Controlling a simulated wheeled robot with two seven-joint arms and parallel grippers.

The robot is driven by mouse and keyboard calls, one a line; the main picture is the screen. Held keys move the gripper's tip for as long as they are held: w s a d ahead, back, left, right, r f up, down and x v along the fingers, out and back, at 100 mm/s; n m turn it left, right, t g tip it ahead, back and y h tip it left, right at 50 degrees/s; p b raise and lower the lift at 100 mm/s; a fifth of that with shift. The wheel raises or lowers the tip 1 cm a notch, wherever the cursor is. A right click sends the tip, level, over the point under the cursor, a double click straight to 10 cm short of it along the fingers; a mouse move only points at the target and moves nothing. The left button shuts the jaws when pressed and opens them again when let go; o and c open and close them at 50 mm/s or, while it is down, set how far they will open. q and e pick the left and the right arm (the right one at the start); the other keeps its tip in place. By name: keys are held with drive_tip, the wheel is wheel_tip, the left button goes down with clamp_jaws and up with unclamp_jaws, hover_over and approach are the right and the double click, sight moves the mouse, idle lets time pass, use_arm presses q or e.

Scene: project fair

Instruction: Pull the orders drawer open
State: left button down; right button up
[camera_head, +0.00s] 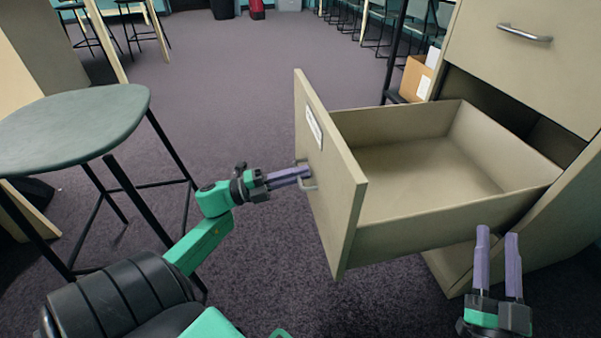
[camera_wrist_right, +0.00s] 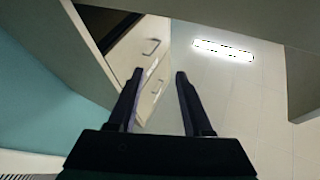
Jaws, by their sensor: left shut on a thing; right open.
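The orders drawer (camera_head: 345,185) is beige and stands pulled well out of the cabinet (camera_head: 545,65) in the head view. Its inside looks empty. Its front has a white label (camera_head: 313,128) and a metal handle (camera_head: 309,184). My left gripper (camera_head: 303,174) is shut on that handle, at the drawer's front face. My right gripper (camera_head: 497,237) is open and empty, in front of the cabinet's lower part and near the drawer's side. In the right wrist view the right gripper's fingers (camera_wrist_right: 159,85) stand apart with nothing between them.
A round grey-green stool (camera_head: 75,125) stands at the left, close to my left arm. A closed drawer with a handle (camera_head: 525,33) is above the open one. A cardboard box (camera_head: 414,80) sits behind the open drawer. The carpet (camera_head: 230,90) beyond my left gripper is clear.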

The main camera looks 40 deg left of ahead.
use_arm(q)
drive_tip(key=c, duration=1.2)
unclamp_jaws()
drive_tip(key=p+v, duration=0.2)
drive_tip(key=v, duration=1)
drive_tip(key=shift+p, duration=0.3)
use_arm(e)
drive_tip(key=s+a+f+g, duration=0.1)
drive_tip(key=s+f+g, duration=0.3)
drive_tip(key=f, duration=0.8)
drive_tip(key=s+a+f+m+g+h, duration=0.1)
drive_tip(key=s+f+g, duration=0.3)
drive_tip(key=f, duration=0.9)
drive_tip(key=s, duration=0.3)
drive_tip(key=shift+s+g+h, duration=0.3)
drive_tip(key=shift+s+g, duration=0.1)
use_arm(q)
drive_tip(key=shift+d+f, duration=0.1)
use_arm(e)
drive_tip(key=shift+d, duration=0.1)
